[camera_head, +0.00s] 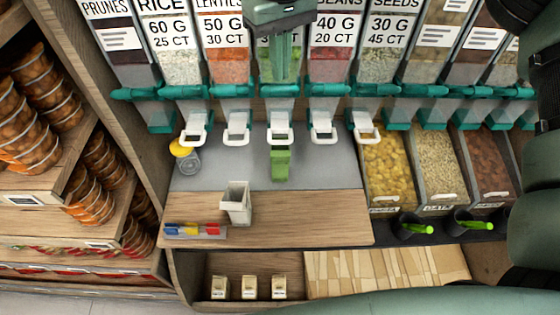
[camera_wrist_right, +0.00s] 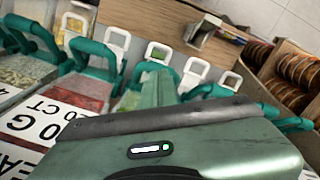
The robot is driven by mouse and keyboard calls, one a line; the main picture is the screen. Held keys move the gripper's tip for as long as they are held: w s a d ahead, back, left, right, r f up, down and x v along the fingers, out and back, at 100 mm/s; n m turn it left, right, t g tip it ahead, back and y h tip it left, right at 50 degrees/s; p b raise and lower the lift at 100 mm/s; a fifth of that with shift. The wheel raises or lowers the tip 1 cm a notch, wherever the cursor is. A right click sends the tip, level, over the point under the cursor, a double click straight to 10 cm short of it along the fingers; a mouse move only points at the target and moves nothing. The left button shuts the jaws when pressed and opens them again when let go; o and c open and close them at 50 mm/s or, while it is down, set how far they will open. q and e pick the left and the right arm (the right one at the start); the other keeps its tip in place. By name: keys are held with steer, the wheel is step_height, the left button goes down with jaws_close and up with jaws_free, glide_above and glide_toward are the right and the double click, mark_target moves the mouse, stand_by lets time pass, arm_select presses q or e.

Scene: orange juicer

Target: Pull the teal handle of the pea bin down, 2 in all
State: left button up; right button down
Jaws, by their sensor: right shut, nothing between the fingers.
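The pea bin (camera_head: 266,62) is the middle dispenser, its label mostly hidden behind my right gripper. Its teal handle (camera_head: 281,91) lies across the bin's lower front, level with its neighbours' handles. My left gripper is not in view.
Similar bins with teal handles stand close on both sides, such as the lentil bin (camera_head: 229,65). A white cup (camera_head: 237,203), a yellow-lidded jar (camera_head: 186,156) and a marker tray (camera_head: 195,231) stand on the counter (camera_head: 310,215). Open food trays (camera_head: 390,170) are at right.

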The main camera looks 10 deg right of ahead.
mark_target(281, 90)
steer(key=shift+f, duration=0.15)
steer(key=shift+f+b, duration=0.6)
steer(key=shift+f, duration=0.25)
steer(key=shift+s, duration=0.15)
steer(key=shift+f, duration=0.1)
steer(key=shift+s+f+b, duration=0.25)
steer(key=shift+f+b, duration=0.5)
steer(key=shift+f, duration=0.1)
step_height(281, 90, down, 3)
steer(key=shift+s+r+b, duration=0.1)
steer(key=shift+s+b, duration=0.05)
steer(key=shift+b, duration=0.85)
steer(key=shift+r, duration=0.1)
